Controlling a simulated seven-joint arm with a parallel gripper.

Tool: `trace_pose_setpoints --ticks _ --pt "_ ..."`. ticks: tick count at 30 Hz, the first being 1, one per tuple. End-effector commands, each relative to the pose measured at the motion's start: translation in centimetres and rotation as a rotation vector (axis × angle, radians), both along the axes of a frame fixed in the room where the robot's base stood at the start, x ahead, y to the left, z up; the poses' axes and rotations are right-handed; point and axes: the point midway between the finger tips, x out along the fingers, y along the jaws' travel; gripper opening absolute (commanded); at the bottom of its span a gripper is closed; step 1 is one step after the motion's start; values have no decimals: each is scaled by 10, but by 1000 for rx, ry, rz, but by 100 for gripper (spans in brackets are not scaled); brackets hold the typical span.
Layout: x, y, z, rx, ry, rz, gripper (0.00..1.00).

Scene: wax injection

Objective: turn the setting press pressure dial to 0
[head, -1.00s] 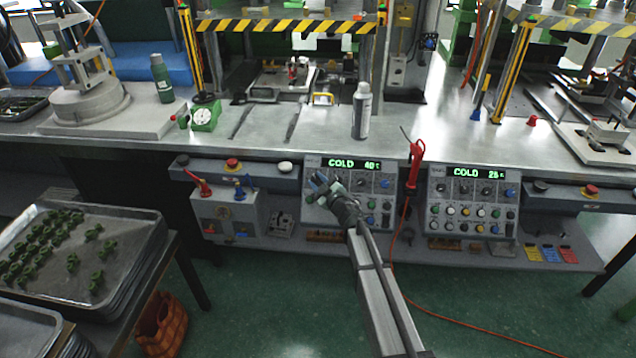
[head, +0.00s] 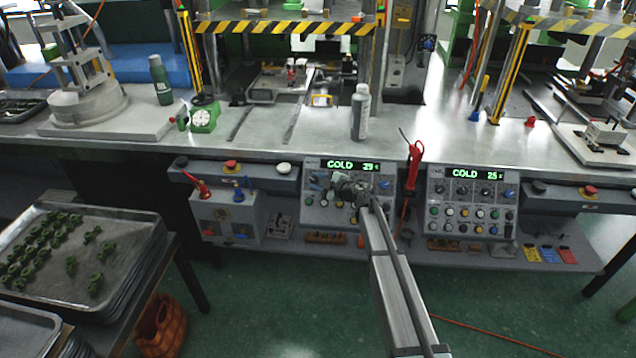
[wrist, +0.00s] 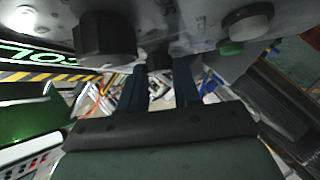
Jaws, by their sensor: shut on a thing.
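The left control panel (head: 310,215) has a green lit display (head: 352,165) that reads COLD and a number that looks like 29. My gripper (head: 333,184) is at the upper row of knobs on this panel and covers part of them. In the wrist view, the two dark blue fingers of my gripper (wrist: 160,82) are on either side of a small dark knob (wrist: 158,61), shut on it. A larger black knob (wrist: 106,35) is to its left. I cannot read the knob's label or pointer, so its setting is unclear.
A second panel (head: 468,205) reading COLD stands to the right, with a red-handled tool (head: 414,165) between the panels. A grey box with red and blue levers (head: 228,214) is to the left. A grey bottle (head: 360,112) stands on the bench above.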

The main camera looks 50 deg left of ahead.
Motion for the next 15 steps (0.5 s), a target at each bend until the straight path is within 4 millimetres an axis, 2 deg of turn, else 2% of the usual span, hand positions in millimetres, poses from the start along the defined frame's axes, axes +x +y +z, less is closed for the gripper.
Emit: trace_pose_setpoints --ticks 15 --pt "-1 1 1 -19 -19 27 2"
